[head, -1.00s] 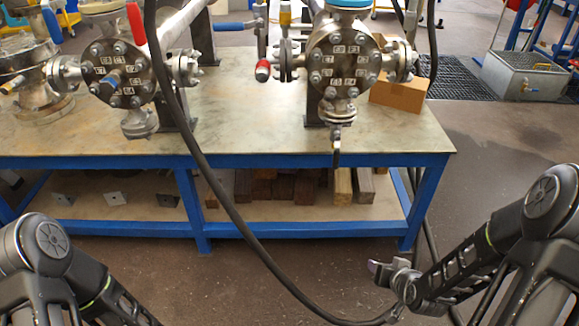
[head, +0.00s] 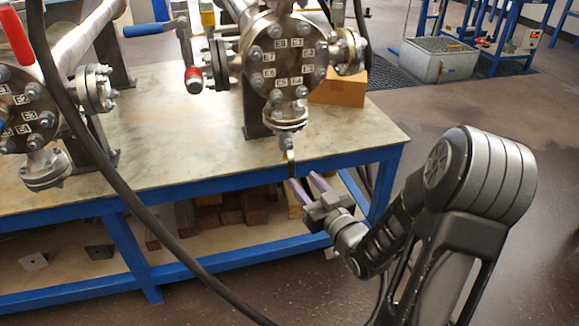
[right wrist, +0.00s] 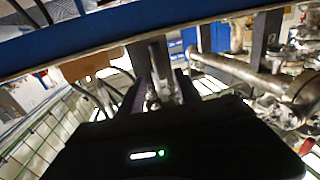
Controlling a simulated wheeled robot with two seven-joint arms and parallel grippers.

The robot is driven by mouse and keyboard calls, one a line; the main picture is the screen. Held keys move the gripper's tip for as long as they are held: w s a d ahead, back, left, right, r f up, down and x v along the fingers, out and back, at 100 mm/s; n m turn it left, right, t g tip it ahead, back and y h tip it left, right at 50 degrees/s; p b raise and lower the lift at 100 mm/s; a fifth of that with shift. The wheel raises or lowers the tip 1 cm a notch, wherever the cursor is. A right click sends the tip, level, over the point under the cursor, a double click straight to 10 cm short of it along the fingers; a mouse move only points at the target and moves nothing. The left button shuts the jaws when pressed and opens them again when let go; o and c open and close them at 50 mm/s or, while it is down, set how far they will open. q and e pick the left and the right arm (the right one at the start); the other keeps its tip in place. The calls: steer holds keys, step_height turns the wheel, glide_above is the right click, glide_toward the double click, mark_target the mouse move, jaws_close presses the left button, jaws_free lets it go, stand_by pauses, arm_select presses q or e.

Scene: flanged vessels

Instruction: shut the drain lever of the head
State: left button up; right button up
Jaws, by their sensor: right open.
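The head (head: 284,62) is the round bolted flange with small labels, in the middle of the head view. A drain valve (head: 287,116) hangs from its underside. The drain lever (head: 291,158) is a thin dark bar pointing down from that valve, past the table's front edge. My right gripper (head: 308,184) is open, its purple fingers just below and around the lever's lower end; contact cannot be told. In the right wrist view, a grey upright bar, apparently the lever (right wrist: 158,62), stands between the fingers (right wrist: 161,90). My left gripper is out of view.
The blue-framed table (head: 190,138) has its front edge close to my right gripper. A black hose (head: 110,170) crosses the left side. A second flanged vessel (head: 25,110) stands at left. A cardboard-coloured block (head: 340,89) sits behind the valve.

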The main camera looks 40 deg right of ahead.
mark_target(293, 169)
steer(key=w, duration=0.5)
steer(key=w+d+b, duration=0.1)
steer(key=w, duration=0.1)
steer(key=shift+w, duration=0.3)
jaws_close()
stand_by(1.2)
